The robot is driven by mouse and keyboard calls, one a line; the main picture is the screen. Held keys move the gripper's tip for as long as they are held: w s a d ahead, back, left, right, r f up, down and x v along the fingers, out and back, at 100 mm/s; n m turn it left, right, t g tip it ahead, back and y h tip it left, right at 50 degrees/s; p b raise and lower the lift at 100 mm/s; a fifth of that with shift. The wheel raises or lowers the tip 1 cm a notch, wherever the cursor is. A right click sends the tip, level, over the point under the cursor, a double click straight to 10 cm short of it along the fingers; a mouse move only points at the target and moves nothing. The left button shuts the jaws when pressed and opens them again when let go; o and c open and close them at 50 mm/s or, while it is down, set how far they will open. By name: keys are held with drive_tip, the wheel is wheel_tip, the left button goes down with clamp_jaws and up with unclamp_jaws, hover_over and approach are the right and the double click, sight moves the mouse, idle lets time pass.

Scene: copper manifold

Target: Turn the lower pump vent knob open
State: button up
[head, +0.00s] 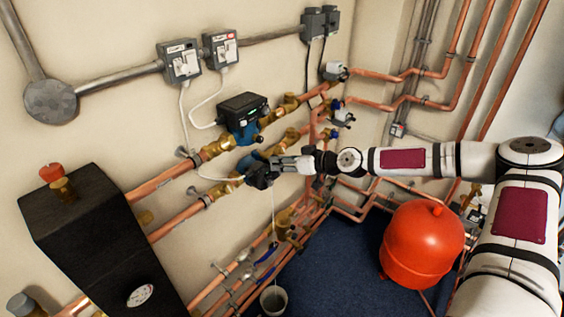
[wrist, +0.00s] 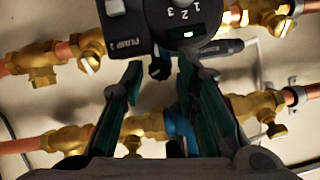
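In the wrist view a dark pump head (wrist: 185,18) marked PUMP 2, with a numbered dial and a small green light, fills the top centre. A small dark knob (wrist: 159,68) shows just below it, between my fingertips. My gripper (wrist: 158,72) is open, with one finger on each side of the knob; contact cannot be told. A blue pump body (wrist: 181,126) shows between the fingers lower down. In the head view my gripper (head: 262,173) is at the lower pump, whose blue edge (head: 244,164) shows; the rest is mostly hidden behind my gripper.
The upper pump (head: 243,112) sits close above my gripper. Copper pipes (head: 170,222) and brass valves (head: 216,146) surround it. A black box (head: 95,235) stands left, a red vessel (head: 422,240) right. A thin pale line hangs above a bucket (head: 273,300). Blue floor is clear between.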

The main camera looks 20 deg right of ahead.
clamp_jaws()
drive_tip(key=m+y+b, duration=0.1)
drive_tip(key=b, duration=0.1)
drive_tip(key=m+b, duration=0.1)
drive_tip(key=m, duration=0.1)
drive_tip(key=shift+w+d+f+g+y+b, duration=0.1)
drive_tip(key=shift+d+g+y+b, duration=0.1)
drive_tip(key=shift+g+y+b, duration=0.2)
drive_tip(key=o, duration=0.6)
unclamp_jaws()
drive_tip(key=shift+c, duration=0.2)
drive_tip(key=v, duration=1.2)
